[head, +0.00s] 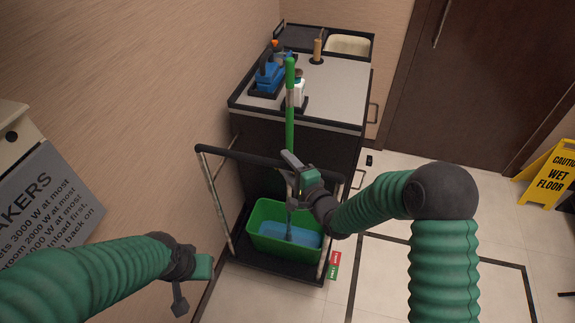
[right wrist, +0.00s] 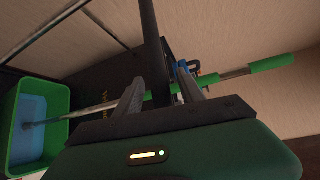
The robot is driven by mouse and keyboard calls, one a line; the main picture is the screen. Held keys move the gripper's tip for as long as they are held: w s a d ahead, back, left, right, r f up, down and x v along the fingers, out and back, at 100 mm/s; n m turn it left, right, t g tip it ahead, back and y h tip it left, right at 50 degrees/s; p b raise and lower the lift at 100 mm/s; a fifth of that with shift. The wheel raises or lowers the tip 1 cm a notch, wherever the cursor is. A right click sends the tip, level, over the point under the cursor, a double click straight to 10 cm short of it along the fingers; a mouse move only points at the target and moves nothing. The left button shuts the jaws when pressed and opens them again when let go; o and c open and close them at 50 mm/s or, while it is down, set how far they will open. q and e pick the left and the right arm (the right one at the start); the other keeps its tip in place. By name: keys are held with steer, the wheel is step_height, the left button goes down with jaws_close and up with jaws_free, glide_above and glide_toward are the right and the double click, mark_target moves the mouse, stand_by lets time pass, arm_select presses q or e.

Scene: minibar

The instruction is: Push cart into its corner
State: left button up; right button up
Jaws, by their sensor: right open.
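The cart (head: 300,105) has a dark body and a pale grey top, and it stands close to the left wall. Its black push bar (head: 235,158) crosses the near end on two metal posts. A green bucket (head: 262,213) with blue liquid sits on its low front platform, with a green-handled mop (head: 290,110) in it. My right gripper (head: 291,168) is open at the push bar. In the right wrist view the bar (right wrist: 150,30) runs down between the spread fingers (right wrist: 160,92); contact is unclear. My left gripper (head: 196,282) is left of and nearer than the cart, its jaws unclear.
A dark-lined outline (head: 440,247) marks the pale floor at right. A yellow wet floor sign (head: 548,172) stands at far right, near a brown door (head: 480,85). A grey lettered board (head: 45,200) is at left. A red and green tag (head: 332,265) is by the platform.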

steer(key=shift+s, duration=0.1)
steer(key=p+v, duration=0.4)
steer(key=v, duration=1.2)
steer(key=shift+s+d, duration=0.25)
